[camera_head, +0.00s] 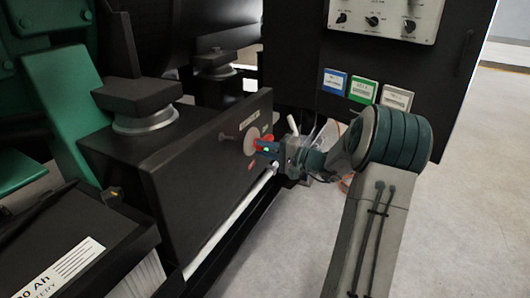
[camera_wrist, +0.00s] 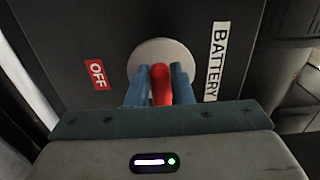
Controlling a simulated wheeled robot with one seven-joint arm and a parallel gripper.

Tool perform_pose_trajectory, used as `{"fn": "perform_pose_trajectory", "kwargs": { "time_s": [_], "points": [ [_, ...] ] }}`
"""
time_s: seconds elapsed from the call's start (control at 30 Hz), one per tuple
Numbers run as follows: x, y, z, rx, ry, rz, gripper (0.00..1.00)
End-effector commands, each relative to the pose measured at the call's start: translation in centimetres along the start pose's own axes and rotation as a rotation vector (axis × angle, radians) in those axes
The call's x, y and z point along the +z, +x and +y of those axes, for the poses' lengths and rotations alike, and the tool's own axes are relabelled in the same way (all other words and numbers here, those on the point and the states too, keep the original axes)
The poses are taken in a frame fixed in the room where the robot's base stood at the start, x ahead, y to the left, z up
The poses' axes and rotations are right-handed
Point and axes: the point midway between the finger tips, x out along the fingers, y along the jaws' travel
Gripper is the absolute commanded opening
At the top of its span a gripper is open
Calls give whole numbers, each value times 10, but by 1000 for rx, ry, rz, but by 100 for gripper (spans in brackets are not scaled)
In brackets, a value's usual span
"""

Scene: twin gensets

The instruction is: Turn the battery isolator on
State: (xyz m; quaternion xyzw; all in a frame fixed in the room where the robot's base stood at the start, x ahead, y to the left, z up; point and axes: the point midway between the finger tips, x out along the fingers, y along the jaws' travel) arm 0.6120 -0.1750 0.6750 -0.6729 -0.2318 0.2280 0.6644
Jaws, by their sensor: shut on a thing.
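The battery isolator is a red handle (camera_wrist: 161,84) on a pale round plate (camera_wrist: 160,57), set in a dark panel. A red OFF label (camera_wrist: 96,74) and a white BATTERY label (camera_wrist: 217,61) flank it in the wrist view. In the head view the round plate (camera_head: 252,141) is on the dark box's side face, with the red handle (camera_head: 267,139) partly hidden by my gripper. My gripper (camera_head: 265,147) reaches in from the right, and its blue fingers (camera_wrist: 160,88) are shut on the red handle, one on each side.
A black battery (camera_head: 50,250) stands at the lower left. A dark cabinet (camera_head: 400,70) with knobs and coloured labels rises behind my arm. A white pipe (camera_head: 230,222) runs below the isolator panel. Open grey floor (camera_head: 290,240) lies to the right.

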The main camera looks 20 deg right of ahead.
Motion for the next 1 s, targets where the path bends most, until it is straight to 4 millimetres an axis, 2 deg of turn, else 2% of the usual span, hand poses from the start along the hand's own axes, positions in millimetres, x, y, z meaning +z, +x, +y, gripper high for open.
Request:
{"fn": "perform_pose_trajectory", "kwargs": {
  "time_s": [0.33,0.37,0.4,0.43,0.77,0.87,1.0],
  "points": [
    [1,-1,2,5,-2,-2,0],
    [1,-1,2,4,-2,-2,29],
    [1,-1,2,4,-2,-1,40],
    [1,0,2,4,-2,-1,42],
    [0,-4,0,2,-2,0,42],
    [-1,-14,-1,3,-1,2,42],
    [-1,-42,-2,3,0,4,42]
  ]
}}
